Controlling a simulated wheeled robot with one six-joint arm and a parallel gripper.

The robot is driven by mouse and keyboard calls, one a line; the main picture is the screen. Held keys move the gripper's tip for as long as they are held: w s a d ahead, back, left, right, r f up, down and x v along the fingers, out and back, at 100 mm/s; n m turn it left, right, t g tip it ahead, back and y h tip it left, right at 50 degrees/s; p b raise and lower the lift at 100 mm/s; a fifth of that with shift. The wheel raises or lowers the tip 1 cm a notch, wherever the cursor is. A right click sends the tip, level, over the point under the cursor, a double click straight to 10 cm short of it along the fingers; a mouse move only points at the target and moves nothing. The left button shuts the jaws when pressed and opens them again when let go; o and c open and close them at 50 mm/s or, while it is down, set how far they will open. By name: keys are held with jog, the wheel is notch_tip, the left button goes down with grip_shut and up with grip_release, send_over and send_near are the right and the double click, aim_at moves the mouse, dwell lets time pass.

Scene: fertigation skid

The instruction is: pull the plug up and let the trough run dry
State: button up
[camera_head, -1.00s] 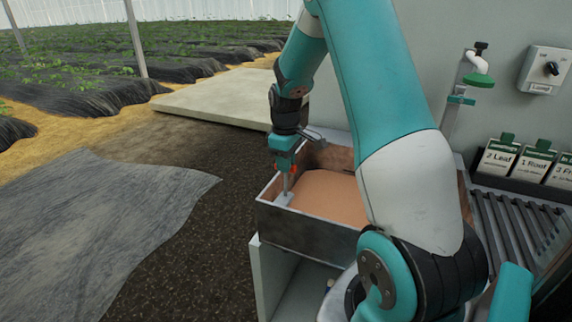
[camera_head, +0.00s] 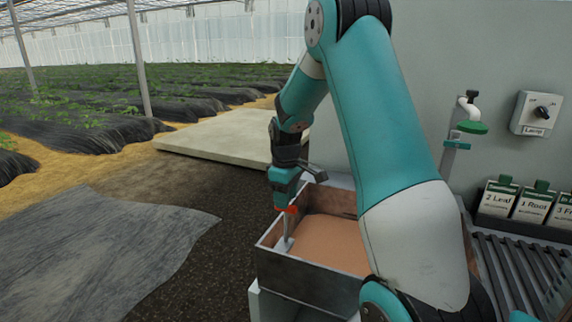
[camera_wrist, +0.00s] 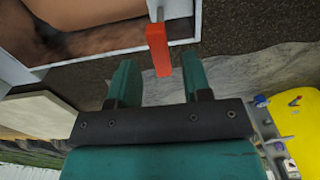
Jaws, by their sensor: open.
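The trough (camera_head: 300,276) is a grey metal box holding brown-orange liquid (camera_head: 333,240). The plug (camera_head: 286,244) stands at its left end. Its pale stem rises to a red handle (camera_head: 290,209). I cannot tell whether its foot is seated. My gripper (camera_head: 283,206) points down just above the handle, jaws open. In the wrist view the red handle (camera_wrist: 158,48) lies at the opening between the two teal fingers (camera_wrist: 160,75), with gaps on both sides. The outlet under the plug is hidden, and my arm covers the trough's right end.
A tap with a green collar (camera_head: 472,127) and a switch box (camera_head: 536,113) are on the wall. Labelled cards (camera_head: 498,199) stand above a slatted rack (camera_head: 515,255) at right. A pale slab (camera_head: 225,140) lies behind. A yellow object (camera_wrist: 298,115) shows in the wrist view.

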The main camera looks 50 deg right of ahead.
notch_tip(320, 180, up, 16)
jog(key=shift+f, duration=0.25)
jog(key=shift+a, duration=0.1)
dwell(0.4)
